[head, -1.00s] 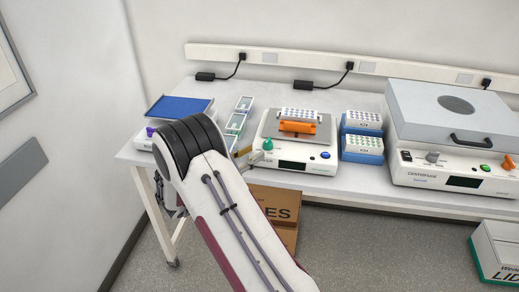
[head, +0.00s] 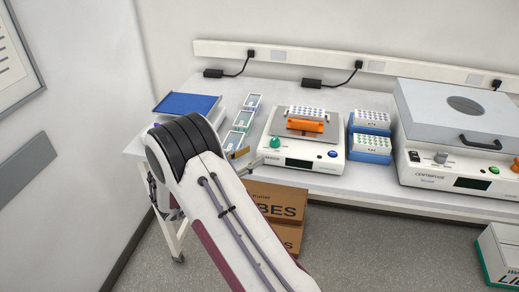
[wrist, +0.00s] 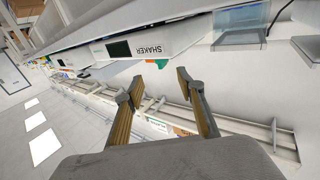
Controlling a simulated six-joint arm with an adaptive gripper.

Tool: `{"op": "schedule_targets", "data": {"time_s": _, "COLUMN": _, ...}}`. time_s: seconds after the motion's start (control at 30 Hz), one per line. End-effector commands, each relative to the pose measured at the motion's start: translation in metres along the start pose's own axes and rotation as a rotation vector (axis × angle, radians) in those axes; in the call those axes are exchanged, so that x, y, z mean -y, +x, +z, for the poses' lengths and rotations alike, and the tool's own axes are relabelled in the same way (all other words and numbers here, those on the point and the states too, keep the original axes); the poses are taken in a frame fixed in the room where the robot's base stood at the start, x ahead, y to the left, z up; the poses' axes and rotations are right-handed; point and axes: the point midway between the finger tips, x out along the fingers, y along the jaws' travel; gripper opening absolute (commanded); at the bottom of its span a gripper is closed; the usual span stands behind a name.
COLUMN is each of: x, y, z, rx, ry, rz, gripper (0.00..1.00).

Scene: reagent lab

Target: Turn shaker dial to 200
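The shaker (head: 315,165) is a white box on the bench, with a dark display and a blue button (head: 333,154) on its front. Its green dial (head: 275,142) is at the front left. The dial shows as a small green patch (wrist: 157,63) beyond the fingertips in the wrist view. My gripper (wrist: 158,77) is open and empty there, its two brass-padded fingers apart. In the head view my arm hides most of the gripper; a finger shows just left of the shaker's front corner. The dial's setting is too small to read.
An orange holder with a white tube rack (head: 306,112) sits on the shaker. Blue racks (head: 369,146) stand right of it, then a centrifuge (head: 466,165). Small open boxes (head: 243,121) and a blue-topped device (head: 187,104) are at the left. Cartons (head: 277,203) stand below the bench.

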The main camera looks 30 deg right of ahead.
Motion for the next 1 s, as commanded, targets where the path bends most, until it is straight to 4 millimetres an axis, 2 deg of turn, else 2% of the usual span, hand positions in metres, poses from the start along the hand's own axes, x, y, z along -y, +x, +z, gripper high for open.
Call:
{"op": "schedule_targets", "data": {"time_s": 0.4, "x": -0.028, "y": 0.050, "z": -0.067, "rx": 0.013, "ry": 0.084, "rz": 0.032, "gripper": 0.38}}
{"op": "schedule_targets", "data": {"time_s": 0.6, "x": -0.037, "y": 0.072, "z": -0.087, "rx": 0.074, "ry": 0.089, "rz": -0.036, "gripper": 0.38}}
{"op": "schedule_targets", "data": {"time_s": 0.8, "x": -0.043, "y": 0.082, "z": -0.093, "rx": 0.164, "ry": 0.065, "rz": -0.147, "gripper": 0.38}}
{"op": "schedule_targets", "data": {"time_s": 1.0, "x": -0.038, "y": 0.070, "z": -0.074, "rx": 0.282, "ry": -0.010, "rz": -0.294, "gripper": 0.38}}
